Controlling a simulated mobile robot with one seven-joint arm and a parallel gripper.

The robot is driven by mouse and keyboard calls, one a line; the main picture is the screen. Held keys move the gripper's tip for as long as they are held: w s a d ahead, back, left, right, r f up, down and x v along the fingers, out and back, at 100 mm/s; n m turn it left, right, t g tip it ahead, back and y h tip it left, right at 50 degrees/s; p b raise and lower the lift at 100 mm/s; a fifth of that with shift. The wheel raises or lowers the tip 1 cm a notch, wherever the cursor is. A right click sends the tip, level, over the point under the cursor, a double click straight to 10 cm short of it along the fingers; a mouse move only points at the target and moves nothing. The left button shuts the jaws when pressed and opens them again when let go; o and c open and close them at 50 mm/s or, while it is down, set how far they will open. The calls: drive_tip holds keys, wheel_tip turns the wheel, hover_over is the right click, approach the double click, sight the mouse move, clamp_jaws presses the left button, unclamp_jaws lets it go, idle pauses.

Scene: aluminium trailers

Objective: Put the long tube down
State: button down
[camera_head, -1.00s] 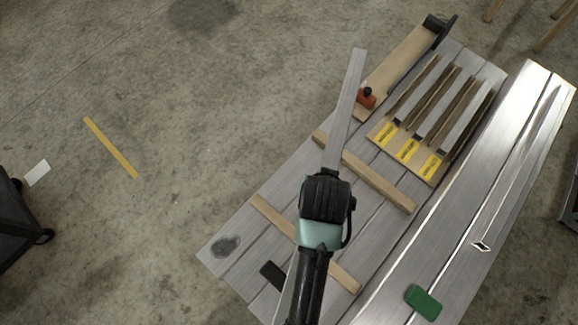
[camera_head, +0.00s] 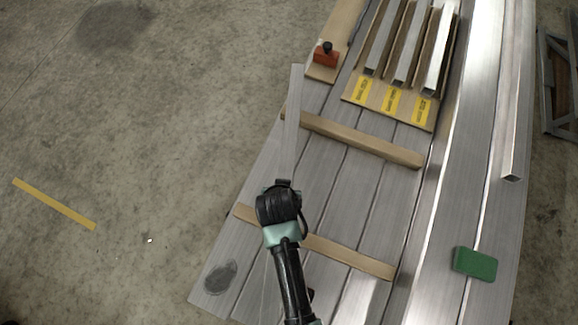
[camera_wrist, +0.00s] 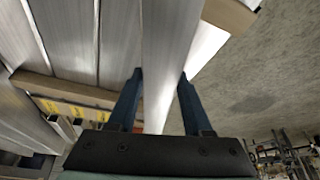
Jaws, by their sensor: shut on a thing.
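The long tube (camera_head: 293,120) is a straight, square, silvery bar. My gripper (camera_head: 284,184) is shut on it, and it reaches away from the gripper towards the top of the head view. It also runs between the two dark fingers in the wrist view (camera_wrist: 168,65). In the head view it passes over the left end of the far wooden batten (camera_head: 360,138); I cannot tell whether it touches. The near wooden batten (camera_head: 345,257) lies partly behind my arm. Both battens lie across the grey slatted bed (camera_head: 375,205). The tube's near end is hidden by my gripper.
A wooden board with yellow labels (camera_head: 391,101) holds several shorter tubes at the bed's far end. An orange tool with a black knob (camera_head: 326,55) sits left of it. Another long metal bar (camera_head: 513,120) and a green block (camera_head: 475,263) lie at right. Bare floor is at left.

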sight(282, 177)
drive_tip(key=shift+m, duration=0.7)
drive_tip(key=w, duration=0.2)
drive_tip(key=w+r+b, duration=0.1)
drive_tip(key=shift+w+a+r, duration=0.1)
drive_tip(key=shift+w+a, duration=0.15)
drive_tip(key=shift+w, duration=0.15)
drive_tip(key=shift+m+h, duration=0.6)
drive_tip(key=shift+m, duration=0.3)
drive_tip(key=w+r, duration=0.1)
drive_tip(key=w+d+r, duration=0.1)
drive_tip(key=w+r+b, duration=0.1)
drive_tip(key=r, duration=0.1)
drive_tip(key=shift+w+d+r, duration=0.1)
drive_tip(key=shift+w+d, duration=0.25)
drive_tip(key=shift+w, duration=0.05)
drive_tip(key=shift+d+f, duration=0.1)
drive_tip(key=shift+f, duration=0.1)
wheel_tip(282, 177, down, 9)
drive_tip(key=shift+w+f+b, duration=0.1)
drive_tip(key=shift+w+b, duration=0.05)
drive_tip(key=shift+b, duration=0.4)
drive_tip(key=shift+f, duration=0.35)
drive_tip(key=shift+f+b, duration=0.25)
drive_tip(key=shift+b, duration=0.15)
drive_tip(key=shift+c, duration=1.6)
unclamp_jaws()
